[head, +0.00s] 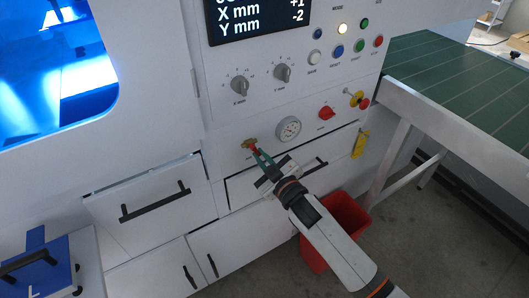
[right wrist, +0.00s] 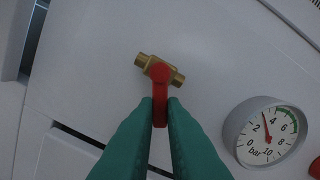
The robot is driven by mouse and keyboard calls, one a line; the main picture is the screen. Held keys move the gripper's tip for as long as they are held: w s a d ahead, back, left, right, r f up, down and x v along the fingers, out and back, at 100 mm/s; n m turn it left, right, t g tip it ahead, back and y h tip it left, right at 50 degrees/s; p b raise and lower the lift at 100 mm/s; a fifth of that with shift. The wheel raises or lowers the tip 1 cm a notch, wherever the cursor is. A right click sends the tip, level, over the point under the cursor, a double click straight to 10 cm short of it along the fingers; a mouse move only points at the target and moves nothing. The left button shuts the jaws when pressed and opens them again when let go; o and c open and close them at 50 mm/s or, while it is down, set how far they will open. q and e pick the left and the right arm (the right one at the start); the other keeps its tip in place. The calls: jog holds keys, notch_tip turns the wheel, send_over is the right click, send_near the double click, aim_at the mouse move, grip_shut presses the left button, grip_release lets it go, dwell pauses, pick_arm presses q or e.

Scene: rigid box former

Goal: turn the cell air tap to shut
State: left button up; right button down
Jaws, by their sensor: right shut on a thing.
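The cell air tap is a small brass valve (right wrist: 178,80) with a red lever, on the white front panel. In the right wrist view the red lever (right wrist: 160,98) points down the picture, across the brass body rather than along it. The brass tap also shows in the head view (head: 249,144), left of the round gauge. My right gripper (right wrist: 160,112) has its green fingers closed on the lever, one on each side. In the head view my right gripper (head: 260,156) reaches up to the tap from below. My left gripper is not in view.
A pressure gauge (right wrist: 266,133) marked bar sits right of the tap, its needle between 2 and 4. A red rotary switch (head: 326,113) is further right. Drawers with black handles (head: 155,204) lie below, and a red bin (head: 335,228) stands on the floor.

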jog(key=m, duration=0.2)
jog(key=m+p, duration=0.1)
jog(key=a+m+p, duration=0.1)
jog(key=m, duration=0.1)
jog(key=shift+s+a+f+m, duration=0.1)
jog(key=shift+s+f+m, duration=0.05)
jog(key=shift+s+m, duration=0.15)
dwell(0.4)
jog(key=c, duration=1.5)
grip_release()
jog(key=shift+s, duration=0.1)
jog(key=v, duration=1.2)
